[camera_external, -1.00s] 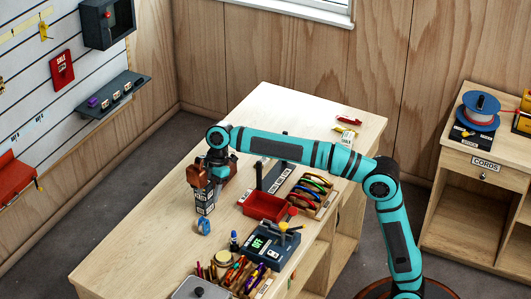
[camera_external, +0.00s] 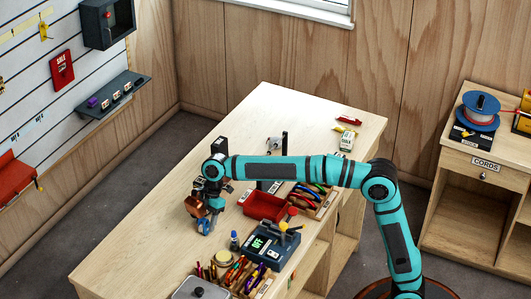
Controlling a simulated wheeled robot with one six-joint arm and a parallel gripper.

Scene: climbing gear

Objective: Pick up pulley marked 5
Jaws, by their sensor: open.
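To the right on the bench are a red tray (camera_external: 266,206), a dark device with a green display (camera_external: 270,246) and a rack of coloured gear (camera_external: 312,196). Bench surface to the left is clear.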

